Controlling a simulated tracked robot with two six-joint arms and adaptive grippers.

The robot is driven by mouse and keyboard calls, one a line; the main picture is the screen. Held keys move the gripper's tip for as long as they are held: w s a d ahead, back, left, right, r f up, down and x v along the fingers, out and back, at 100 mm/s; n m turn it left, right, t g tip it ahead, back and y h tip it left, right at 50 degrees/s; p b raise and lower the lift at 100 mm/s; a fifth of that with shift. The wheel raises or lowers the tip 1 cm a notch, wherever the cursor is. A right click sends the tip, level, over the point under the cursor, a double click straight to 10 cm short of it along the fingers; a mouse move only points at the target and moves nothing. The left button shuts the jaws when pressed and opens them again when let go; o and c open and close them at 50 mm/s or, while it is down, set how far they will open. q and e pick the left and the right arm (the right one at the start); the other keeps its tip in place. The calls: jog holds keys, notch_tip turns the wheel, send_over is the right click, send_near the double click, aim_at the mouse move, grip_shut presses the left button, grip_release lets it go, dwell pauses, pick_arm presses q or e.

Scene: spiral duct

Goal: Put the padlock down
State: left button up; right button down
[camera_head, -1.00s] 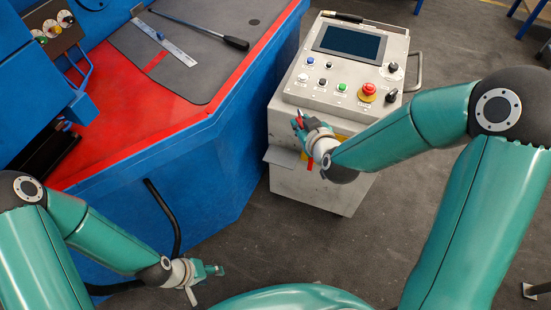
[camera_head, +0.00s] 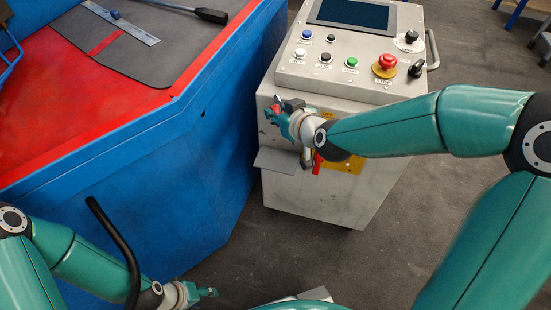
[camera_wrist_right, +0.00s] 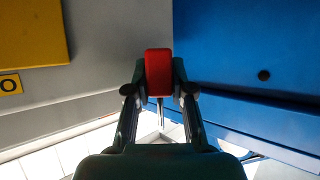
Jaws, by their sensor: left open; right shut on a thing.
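The red padlock (camera_wrist_right: 158,72) is held between the two fingers of my right gripper (camera_wrist_right: 158,90), seen in the right wrist view. In the head view my right gripper (camera_head: 276,112) is in front of the grey control cabinet's (camera_head: 342,195) front left side, above a small grey shelf (camera_head: 275,162). A bit of red shows at its fingertips; the padlock is mostly hidden there. The padlock is in the air, apart from the shelf. My left gripper (camera_head: 207,293) is open and empty at the lower left, beside the blue machine.
The blue machine (camera_head: 185,150) with its red top stands left of the cabinet. The cabinet's panel has a red emergency button (camera_head: 385,66) and several other buttons. A red part (camera_head: 317,163) shows on the cabinet front under my right wrist. Dark floor is clear in front.

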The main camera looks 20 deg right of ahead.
aim_at(277, 160)
notch_tip(277, 160, down, 15)
jog(key=b, duration=0.5)
jog(key=shift+f, duration=0.1)
jog(key=c, duration=1.3)
grip_release()
